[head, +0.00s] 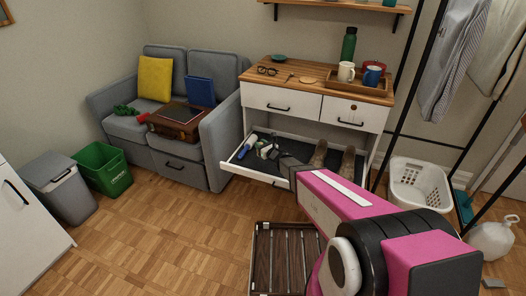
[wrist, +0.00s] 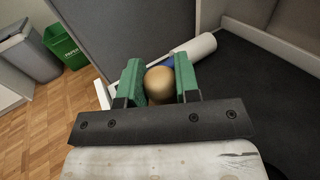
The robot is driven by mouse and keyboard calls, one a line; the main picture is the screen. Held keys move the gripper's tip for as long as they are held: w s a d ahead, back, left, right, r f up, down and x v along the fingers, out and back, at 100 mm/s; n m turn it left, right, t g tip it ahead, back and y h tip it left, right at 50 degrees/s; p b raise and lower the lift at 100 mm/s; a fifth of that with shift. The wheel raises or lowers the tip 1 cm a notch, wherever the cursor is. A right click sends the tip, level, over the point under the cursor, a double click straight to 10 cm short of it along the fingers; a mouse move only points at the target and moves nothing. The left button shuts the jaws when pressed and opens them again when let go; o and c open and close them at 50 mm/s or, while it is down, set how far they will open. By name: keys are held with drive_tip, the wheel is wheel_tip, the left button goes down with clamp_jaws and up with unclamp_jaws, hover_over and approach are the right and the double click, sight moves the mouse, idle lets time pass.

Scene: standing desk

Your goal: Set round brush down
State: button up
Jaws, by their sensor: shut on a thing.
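In the wrist view, my gripper (wrist: 160,82) has green fingers closed on a rounded tan wooden thing, which looks like the round brush (wrist: 160,85). Its underside and bristles are hidden. The open drawer (head: 232,171) has a dark lining (wrist: 235,100), and my gripper is over its left part. I cannot tell whether the brush touches the lining. In the head view my arm partly covers the gripper and the brush is not clear.
A white roller with a blue handle (head: 243,151) lies in the drawer at left; its white end (wrist: 195,48) is just beyond my fingers. Brown shoes (head: 319,154) stand in the drawer at right. Dark lining to the right in the wrist view is bare.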

drive_tip(key=shift+w+d+f, duration=0.2)
drive_tip(key=shift+w+f, duration=0.4)
drive_tip(key=shift+f, duration=0.45)
drive_tip(key=shift+w+d+f, duration=0.2)
drive_tip(key=shift+w+f, duration=0.4)
drive_tip(key=shift+f, duration=0.45)
drive_tip(key=shift+w+d+f, duration=0.2)
drive_tip(key=shift+w+f, duration=0.4)
drive_tip(key=shift+f, duration=0.45)
drive_tip(key=shift+f, duration=0.15)
drive_tip(key=o, duration=0.9)
drive_tip(key=shift+s+r, duration=0.1)
drive_tip(key=shift+r, duration=0.1)
drive_tip(key=v, duration=1.1)
drive_tip(key=shift+s+d, duration=0.3)
